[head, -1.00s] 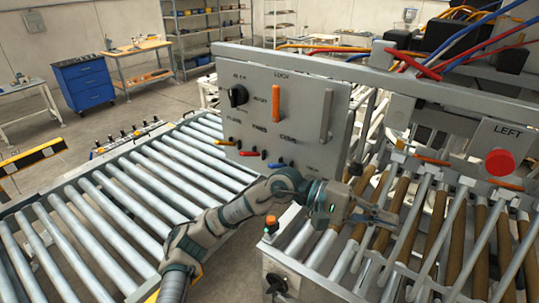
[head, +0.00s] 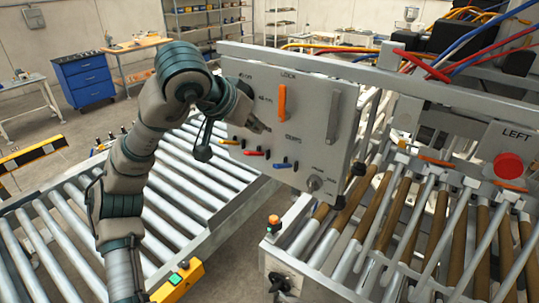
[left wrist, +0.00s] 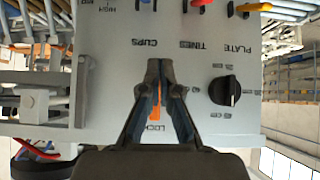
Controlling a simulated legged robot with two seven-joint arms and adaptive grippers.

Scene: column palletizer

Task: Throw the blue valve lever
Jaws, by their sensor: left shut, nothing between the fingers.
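The blue valve lever (head: 279,165) sits low on the grey control panel (head: 312,140), right of a red lever (head: 253,152) and a yellow lever (head: 229,142). In the left wrist view, which looks upside down, the blue lever (left wrist: 145,2) is cut by the top edge, above the CUPS label. My left gripper (head: 264,129) is shut and empty in front of the panel, up and left of the blue lever and apart from it. Its closed fingertips (left wrist: 158,66) cover part of the orange LOCK handle (left wrist: 155,108). My right gripper is not in view.
A black rotary knob (left wrist: 224,91) and a grey bar handle (head: 333,116) are on the panel. Roller conveyors (head: 175,170) flank it. A red button marked LEFT (head: 508,166) is at the right.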

